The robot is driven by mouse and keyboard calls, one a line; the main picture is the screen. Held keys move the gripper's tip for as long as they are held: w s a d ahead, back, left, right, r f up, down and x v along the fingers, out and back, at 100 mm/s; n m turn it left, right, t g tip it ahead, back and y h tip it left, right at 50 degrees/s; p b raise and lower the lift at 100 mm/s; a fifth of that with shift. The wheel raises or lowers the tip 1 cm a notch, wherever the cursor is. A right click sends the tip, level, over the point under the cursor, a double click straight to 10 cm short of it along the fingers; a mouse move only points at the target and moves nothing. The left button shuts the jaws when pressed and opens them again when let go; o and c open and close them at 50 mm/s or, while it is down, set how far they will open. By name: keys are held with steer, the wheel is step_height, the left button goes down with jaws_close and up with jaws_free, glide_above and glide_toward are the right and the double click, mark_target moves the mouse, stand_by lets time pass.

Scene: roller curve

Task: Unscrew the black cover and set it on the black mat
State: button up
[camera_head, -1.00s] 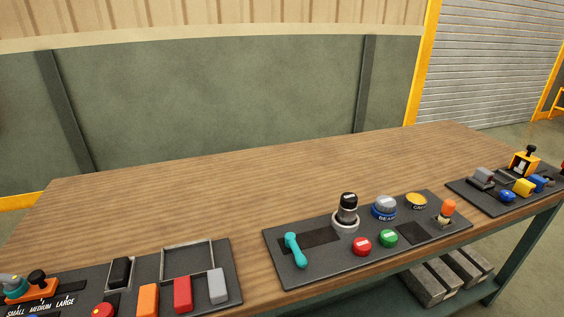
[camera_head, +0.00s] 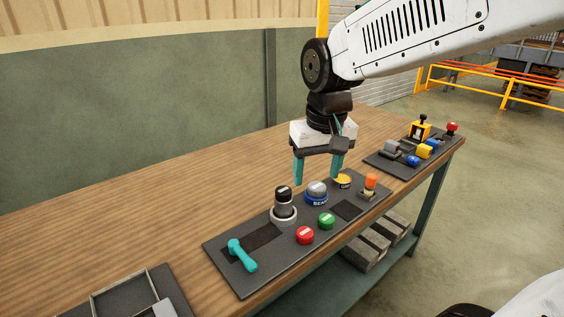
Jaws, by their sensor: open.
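The black cover (camera_head: 283,193) sits on top of an upright grey cylinder (camera_head: 284,212) with a pale round base on the middle dark panel (camera_head: 228,268). My gripper (camera_head: 317,176) hangs over the panel, fingers down, with its two teal fingers apart and nothing between them. In the picture the fingertips are above and to the right of the cover, and do not touch it. Two darker flat patches lie on the panel: a square one (camera_head: 347,210) at the right and a longer one (camera_head: 264,237) beside the teal handle. I cannot tell which is the black mat.
A blue-and-grey round piece (camera_head: 317,193), a yellow round piece (camera_head: 343,181) and an orange-topped piece (camera_head: 371,186) stand nearby. A red button (camera_head: 305,235), a green button (camera_head: 326,220) and a teal handle (camera_head: 242,255) line the front. The wooden table (camera_head: 120,225) behind is clear.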

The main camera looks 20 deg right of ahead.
glide_toward(283, 190)
steer(key=shift+d+f, duration=0.15)
steer(key=shift+f, duration=0.2)
steer(key=shift+w+f, duration=0.1)
steer(key=shift+f, duration=0.25)
steer(key=shift+w+f, duration=0.15)
steer(key=shift+f, duration=1)
steer(key=shift+w+f, duration=0.2)
steer(key=shift+f, duration=1)
steer(key=shift+w+f, duration=0.15)
steer(key=shift+f, duration=1)
steer(key=c, duration=1.2)
steer(key=shift+o, duration=0.2)
steer(key=n, duration=0.3)
steer(key=shift+d+y, duration=0.1)
steer(key=shift+y, duration=0.2)
steer(key=n, duration=0.4)
steer(key=shift+y, duration=0.3)
